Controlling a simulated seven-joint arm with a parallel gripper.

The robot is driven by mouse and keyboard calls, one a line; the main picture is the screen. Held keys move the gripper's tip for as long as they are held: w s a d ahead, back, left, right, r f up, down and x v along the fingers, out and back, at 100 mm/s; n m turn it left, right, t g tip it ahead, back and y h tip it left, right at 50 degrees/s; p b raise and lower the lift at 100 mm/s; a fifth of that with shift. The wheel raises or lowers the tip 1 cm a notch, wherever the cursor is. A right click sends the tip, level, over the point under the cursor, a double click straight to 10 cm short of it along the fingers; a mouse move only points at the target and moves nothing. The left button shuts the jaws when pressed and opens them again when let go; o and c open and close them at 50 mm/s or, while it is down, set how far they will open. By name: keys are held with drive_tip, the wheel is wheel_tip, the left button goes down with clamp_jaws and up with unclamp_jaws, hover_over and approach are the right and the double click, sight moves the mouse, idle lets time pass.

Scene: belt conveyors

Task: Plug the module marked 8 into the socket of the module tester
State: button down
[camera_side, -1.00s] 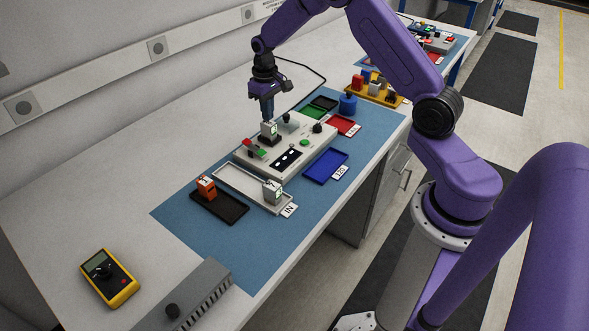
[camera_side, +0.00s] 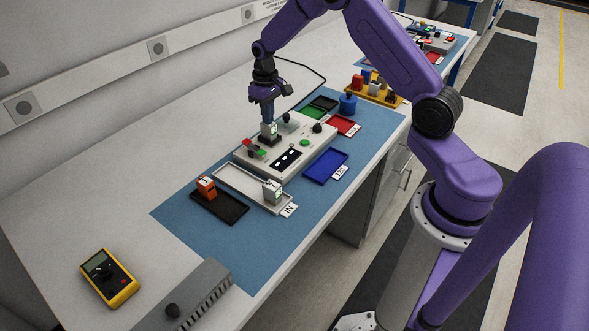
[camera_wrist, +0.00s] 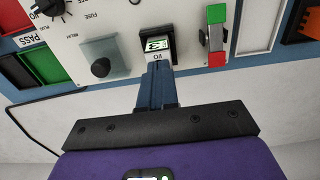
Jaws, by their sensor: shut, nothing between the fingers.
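An orange module (camera_side: 205,187) stands at a black tray (camera_side: 230,210). A blue tray (camera_side: 326,167), a red tray (camera_side: 343,125) and a green tray (camera_side: 315,112) lie around the tester. A red-and-green lever (camera_wrist: 216,35) and a knob (camera_wrist: 100,67) stand beside the socket.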

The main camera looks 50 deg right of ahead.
idle(0.3)
drive_tip(key=shift+r, duration=3.45)
drive_tip(key=s+a+r+n, duration=0.3)
drive_tip(key=s+a, duration=0.4)
drive_tip(key=a, duration=0.1)
drive_tip(key=s+a+r+n, duration=0.3)
drive_tip(key=s+a+r, duration=0.1)
drive_tip(key=s+a, duration=0.4)
drive_tip(key=s+n, duration=0.6)
drive_tip(key=s, duration=1.7)
drive_tip(key=shift+s+d+r+n, duration=0.25)
drive_tip(key=shift+s+d+n, duration=0.05)
drive_tip(key=shift+d, duration=0.15)
